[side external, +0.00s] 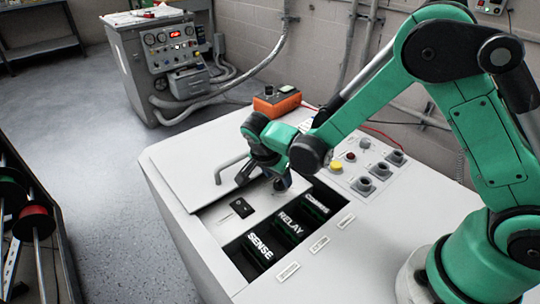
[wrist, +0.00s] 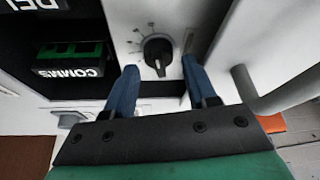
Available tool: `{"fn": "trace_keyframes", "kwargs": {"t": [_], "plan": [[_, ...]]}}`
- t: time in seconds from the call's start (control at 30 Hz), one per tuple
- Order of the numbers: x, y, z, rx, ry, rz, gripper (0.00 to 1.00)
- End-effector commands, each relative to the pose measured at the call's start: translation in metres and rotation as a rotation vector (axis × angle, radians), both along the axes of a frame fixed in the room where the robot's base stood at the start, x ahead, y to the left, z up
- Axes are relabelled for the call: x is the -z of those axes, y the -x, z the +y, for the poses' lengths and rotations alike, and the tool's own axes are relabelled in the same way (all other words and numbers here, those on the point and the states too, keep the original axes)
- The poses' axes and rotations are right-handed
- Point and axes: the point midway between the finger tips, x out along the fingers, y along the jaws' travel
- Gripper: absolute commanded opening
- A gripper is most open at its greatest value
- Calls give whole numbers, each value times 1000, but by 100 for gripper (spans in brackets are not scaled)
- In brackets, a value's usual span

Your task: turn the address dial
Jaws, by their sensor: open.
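The address dial (wrist: 157,52) is a round black knob with a pointer ridge, set on a white panel with small marks around it. In the wrist view its pointer ridge runs roughly up and down the picture. My gripper (wrist: 161,66) is open, with one blue finger on each side of the dial. I cannot tell whether the fingers touch it. In the side view my gripper (side external: 262,178) is low over the white cabinet top, and the dial is hard to make out there behind it.
The white cabinet (side external: 190,220) has a lid handle (side external: 229,168) close to my gripper. An open bay holds SENSE (side external: 258,246), RELAY (side external: 289,224) and COMMS (side external: 316,202) modules. Knobs and a yellow button (side external: 336,167) lie to the right. An orange meter (side external: 277,101) stands at the back.

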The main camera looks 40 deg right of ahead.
Motion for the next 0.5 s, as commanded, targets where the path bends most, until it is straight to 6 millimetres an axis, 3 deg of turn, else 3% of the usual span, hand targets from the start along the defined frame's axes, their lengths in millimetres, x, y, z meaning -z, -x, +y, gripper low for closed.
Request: {"fn": "trace_keyframes", "kwargs": {"t": [0.23,0.5], "plan": [[-30,3,12,0,0,1,51],[-37,4,15,2,0,0,51]]}}
